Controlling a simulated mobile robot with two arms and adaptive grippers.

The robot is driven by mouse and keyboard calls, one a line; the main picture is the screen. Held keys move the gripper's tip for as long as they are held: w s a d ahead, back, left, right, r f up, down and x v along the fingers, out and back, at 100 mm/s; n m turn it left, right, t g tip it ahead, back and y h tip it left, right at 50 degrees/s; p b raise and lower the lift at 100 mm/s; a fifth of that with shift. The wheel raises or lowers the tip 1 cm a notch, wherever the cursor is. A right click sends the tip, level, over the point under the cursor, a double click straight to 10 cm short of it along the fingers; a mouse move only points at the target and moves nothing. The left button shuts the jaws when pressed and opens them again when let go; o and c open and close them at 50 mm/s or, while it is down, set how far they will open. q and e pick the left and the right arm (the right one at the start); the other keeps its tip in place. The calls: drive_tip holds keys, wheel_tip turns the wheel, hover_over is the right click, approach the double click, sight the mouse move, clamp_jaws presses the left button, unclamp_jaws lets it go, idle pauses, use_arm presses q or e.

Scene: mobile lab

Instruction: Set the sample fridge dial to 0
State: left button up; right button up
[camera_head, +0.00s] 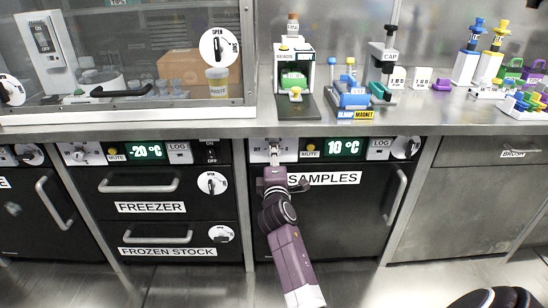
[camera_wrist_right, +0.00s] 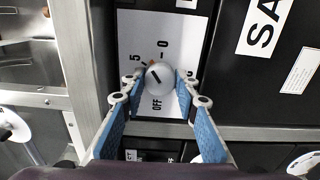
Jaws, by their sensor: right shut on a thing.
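The sample fridge dial (camera_wrist_right: 160,78) is a white round knob with a dark line, on a white panel marked 5, 0 and OFF in the right wrist view. An orange mark shows at its edge, on the side between 5 and 0. My right gripper (camera_wrist_right: 161,80) is shut on the dial, one blue-padded finger on each side. In the head view my right gripper (camera_head: 274,164) reaches up to the control panel and covers most of the dial. The sample fridge (camera_head: 335,215) has a green display (camera_head: 344,148) reading 10 °C. My left gripper is not in view.
The fridge handle (camera_head: 396,197) is on the right of its door. The freezer (camera_head: 150,207) stands to the left with its own panel at -20 °C. The counter (camera_head: 400,118) above holds racks and bottles. A steel cabinet (camera_head: 470,215) is on the right.

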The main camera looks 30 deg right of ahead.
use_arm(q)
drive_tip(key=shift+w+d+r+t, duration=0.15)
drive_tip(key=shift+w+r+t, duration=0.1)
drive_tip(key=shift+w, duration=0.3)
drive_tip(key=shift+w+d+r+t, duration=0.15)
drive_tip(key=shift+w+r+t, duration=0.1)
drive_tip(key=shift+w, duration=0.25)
use_arm(e)
drive_tip(key=shift+f+m, duration=0.1)
drive_tip(key=shift+m, duration=3.3)
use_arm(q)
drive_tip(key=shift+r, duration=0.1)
use_arm(e)
drive_tip(key=o, duration=1.1)
drive_tip(key=shift+o, duration=0.2)
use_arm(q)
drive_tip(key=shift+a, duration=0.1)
